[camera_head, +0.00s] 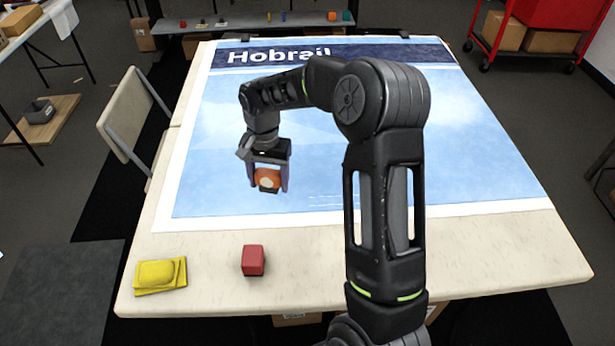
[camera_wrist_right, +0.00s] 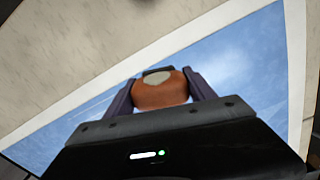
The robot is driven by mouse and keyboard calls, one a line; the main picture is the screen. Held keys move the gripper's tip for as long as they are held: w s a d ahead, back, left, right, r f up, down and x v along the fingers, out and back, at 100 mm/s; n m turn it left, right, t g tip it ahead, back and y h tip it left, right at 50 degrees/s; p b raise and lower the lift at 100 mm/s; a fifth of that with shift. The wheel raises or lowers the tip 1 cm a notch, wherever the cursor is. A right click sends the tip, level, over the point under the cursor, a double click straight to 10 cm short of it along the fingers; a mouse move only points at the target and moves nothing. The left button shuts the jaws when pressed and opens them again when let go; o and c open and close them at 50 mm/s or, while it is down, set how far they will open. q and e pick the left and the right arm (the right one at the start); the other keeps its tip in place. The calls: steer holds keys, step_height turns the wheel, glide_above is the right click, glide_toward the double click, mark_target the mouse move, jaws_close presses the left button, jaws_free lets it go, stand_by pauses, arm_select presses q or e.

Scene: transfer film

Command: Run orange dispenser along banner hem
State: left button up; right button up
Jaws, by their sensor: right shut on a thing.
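My right gripper (camera_head: 268,183) is shut on the orange dispenser (camera_head: 267,178), a small rounded orange thing with a pale face. It holds the dispenser over the lower left part of the banner (camera_head: 230,130); whether it touches the banner I cannot tell. In the right wrist view the dispenser (camera_wrist_right: 160,92) sits between the two dark fingers, with the blue banner (camera_wrist_right: 245,65) and its white edge behind it. The banner is blue with a dark "Hobrail" strip and a white border, and lies flat on the table. My right arm hides part of its middle. My left gripper does not show.
A red block (camera_head: 253,260) and a yellow folded cloth or pad (camera_head: 160,275) lie on the bare front strip of the table (camera_head: 215,290). A chair (camera_head: 130,120) stands at the left edge. A red cart (camera_head: 545,15) stands at the back right.

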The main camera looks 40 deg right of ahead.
steer(key=s+d+f+m, duration=0.2)
steer(key=d+m, duration=0.4)
steer(key=d, duration=0.4)
steer(key=shift+s+f+m+b, duration=0.3)
steer(key=shift+s+m, duration=0.1)
steer(key=shift+s, duration=0.2)
steer(key=shift+f, duration=0.1)
